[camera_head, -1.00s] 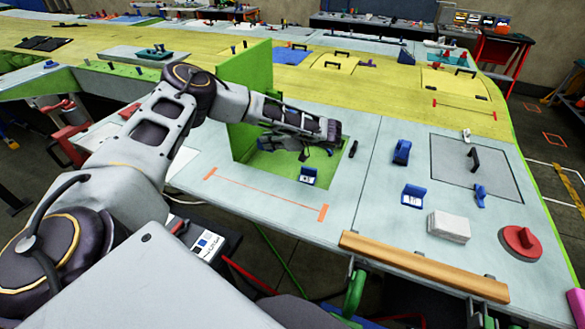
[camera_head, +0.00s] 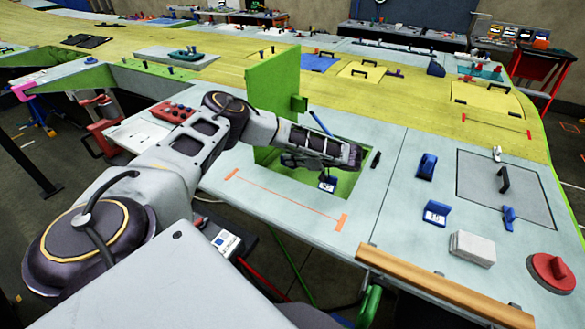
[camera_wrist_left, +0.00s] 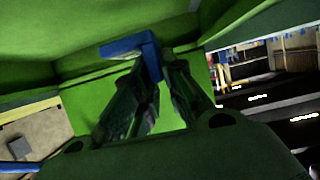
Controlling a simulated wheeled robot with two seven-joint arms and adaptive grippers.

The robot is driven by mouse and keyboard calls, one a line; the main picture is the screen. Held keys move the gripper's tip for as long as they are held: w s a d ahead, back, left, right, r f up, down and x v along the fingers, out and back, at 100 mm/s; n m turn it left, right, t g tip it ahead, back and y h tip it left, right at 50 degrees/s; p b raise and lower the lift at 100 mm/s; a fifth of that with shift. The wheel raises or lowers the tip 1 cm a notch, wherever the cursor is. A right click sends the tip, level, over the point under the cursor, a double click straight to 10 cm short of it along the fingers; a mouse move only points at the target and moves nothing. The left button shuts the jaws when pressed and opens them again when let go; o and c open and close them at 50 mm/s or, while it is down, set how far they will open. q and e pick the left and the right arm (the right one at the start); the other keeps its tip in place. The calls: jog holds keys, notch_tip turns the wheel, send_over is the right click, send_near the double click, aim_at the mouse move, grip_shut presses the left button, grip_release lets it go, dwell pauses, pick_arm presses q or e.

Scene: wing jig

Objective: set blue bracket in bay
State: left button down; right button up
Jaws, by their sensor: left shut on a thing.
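The bay (camera_head: 345,184) is a green-walled opening in the pale wing panel, with a green plate standing upright at its back left. My left gripper (camera_head: 322,171) reaches down into it from the left. In the wrist view the left gripper (camera_wrist_left: 160,82) is shut on a blue bracket (camera_wrist_left: 135,47), an L-shaped piece at the fingertips against green walls. In the head view the blue bracket (camera_head: 327,184) with a pale face shows just below the fingers, near the bay's front edge. Whether it touches the bay wall or floor cannot be told. My right gripper is not in view.
Other blue brackets (camera_head: 427,166) (camera_head: 436,213) stand on the panel to the right. A white block (camera_head: 472,248), a red disc (camera_head: 552,270) and a handled hatch (camera_head: 520,190) are there too. A wooden bar (camera_head: 440,285) runs along the front edge.

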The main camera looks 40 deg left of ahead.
aim_at(295, 168)
pick_arm(q)
jog(key=shift+f, duration=0.4)
jog(key=shift+f, duration=0.1)
jog(key=shift+f, duration=1.75)
jog(key=c, duration=1.5)
grip_release()
jog(key=shift+f, duration=0.1)
jog(key=shift+d, duration=0.1)
jog(key=shift+v, duration=3.7)
